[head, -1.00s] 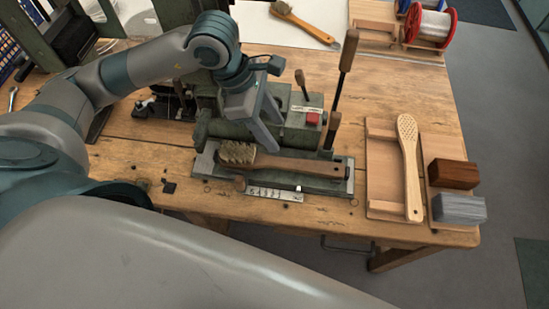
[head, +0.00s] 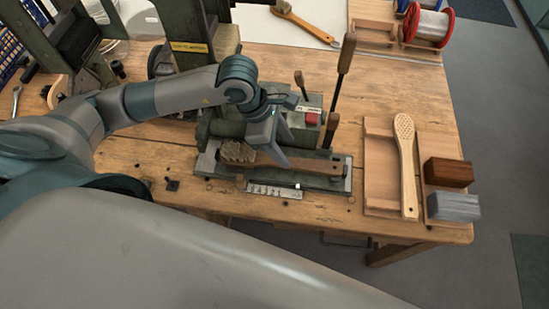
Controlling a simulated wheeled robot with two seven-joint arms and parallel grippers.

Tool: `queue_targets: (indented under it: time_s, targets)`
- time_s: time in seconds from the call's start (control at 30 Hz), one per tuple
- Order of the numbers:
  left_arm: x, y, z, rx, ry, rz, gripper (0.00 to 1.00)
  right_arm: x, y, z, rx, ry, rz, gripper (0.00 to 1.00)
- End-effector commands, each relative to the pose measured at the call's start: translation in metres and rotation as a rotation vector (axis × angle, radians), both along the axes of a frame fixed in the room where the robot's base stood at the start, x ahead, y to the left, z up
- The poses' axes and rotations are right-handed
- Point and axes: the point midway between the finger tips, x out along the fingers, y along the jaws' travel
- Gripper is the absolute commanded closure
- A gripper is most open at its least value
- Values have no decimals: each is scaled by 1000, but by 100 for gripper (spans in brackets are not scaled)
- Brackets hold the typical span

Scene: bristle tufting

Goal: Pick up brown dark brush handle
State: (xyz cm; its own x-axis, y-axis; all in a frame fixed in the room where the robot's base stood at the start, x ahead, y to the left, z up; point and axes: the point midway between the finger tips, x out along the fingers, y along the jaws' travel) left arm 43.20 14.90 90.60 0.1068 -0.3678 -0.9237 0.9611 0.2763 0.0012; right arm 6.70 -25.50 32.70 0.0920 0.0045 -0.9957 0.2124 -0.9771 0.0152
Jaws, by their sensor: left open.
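The dark brown brush handle (head: 318,167) lies lengthwise on the green metal fixture (head: 342,184) at the table's front. Tan bristles (head: 238,152) cover its left end, and its narrow end points right. My left gripper (head: 281,156) is open, with its fingers pointing down over the middle of the handle, just right of the bristles. A finger covers part of the handle there. I cannot tell whether the finger touches it. My right gripper is not in view.
A pale brush handle with holes (head: 405,150) lies in a wooden tray (head: 379,190) at right, beside a brown block (head: 448,172) and a grey block (head: 454,206). Upright levers (head: 342,75) rise behind the fixture. Another brush (head: 300,22) lies on a white sheet at the back.

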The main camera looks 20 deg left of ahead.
Motion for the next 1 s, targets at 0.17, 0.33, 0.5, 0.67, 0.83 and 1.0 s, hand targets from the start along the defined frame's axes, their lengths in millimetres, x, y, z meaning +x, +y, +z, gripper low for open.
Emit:
queue_targets:
  time_s: [0.17, 0.33, 0.5, 0.67, 0.83, 1.0]
  targets:
    - [-3, -6, -14, 0, 6, 1, 51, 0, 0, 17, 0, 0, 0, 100]
    - [-2, -13, -35, 0, 5, 1, 51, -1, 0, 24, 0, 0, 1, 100]
    - [-1, -16, -45, 0, 2, -1, 51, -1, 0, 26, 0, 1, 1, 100]
    - [-1, -16, -45, 1, 1, 0, 51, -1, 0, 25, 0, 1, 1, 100]
    - [-1, -16, -45, 1, 1, 0, 51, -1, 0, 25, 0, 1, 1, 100]
    - [-1, -15, -45, 1, 1, 0, 66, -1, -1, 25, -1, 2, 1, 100]
